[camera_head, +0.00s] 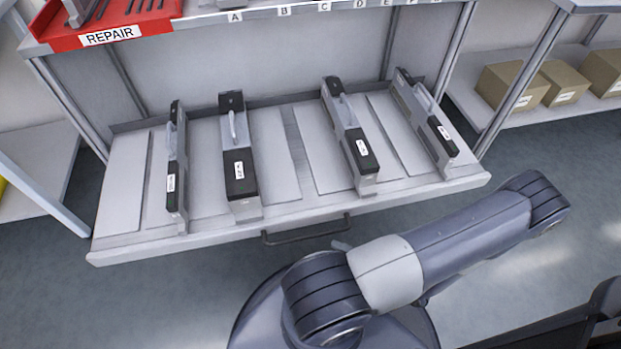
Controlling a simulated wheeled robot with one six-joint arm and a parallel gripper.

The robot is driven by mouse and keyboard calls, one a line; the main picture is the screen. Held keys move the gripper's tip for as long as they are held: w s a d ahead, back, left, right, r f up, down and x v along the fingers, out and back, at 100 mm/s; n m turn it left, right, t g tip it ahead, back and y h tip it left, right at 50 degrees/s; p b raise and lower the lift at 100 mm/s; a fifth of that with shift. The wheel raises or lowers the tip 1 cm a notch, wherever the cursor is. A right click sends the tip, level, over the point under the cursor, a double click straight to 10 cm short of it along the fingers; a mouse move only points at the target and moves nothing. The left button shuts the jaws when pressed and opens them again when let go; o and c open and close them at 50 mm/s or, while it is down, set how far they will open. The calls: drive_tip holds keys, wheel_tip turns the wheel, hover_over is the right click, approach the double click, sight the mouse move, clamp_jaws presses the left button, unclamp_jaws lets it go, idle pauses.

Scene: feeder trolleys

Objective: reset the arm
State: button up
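My arm (450,245) crosses the lower right of the head view, in front of the trolley. It runs from a shoulder joint at the bottom middle up to an elbow at the right. The rest of the arm is out of clear sight, and I cannot make out my gripper or its fingers. Nothing is seen touching the arm.
A pulled-out drawer (215,240) with a dark handle (305,230) holds several upright feeders, one of them black and grey (240,160). A red REPAIR tray (110,30) sits on the shelf above. Cardboard boxes (512,88) stand at the right. Open floor (150,305) lies lower left.

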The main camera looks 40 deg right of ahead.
sight(306, 237)
drive_tip(key=shift+b+x, duration=1.2)
drive_tip(key=shift+x, duration=4.25)
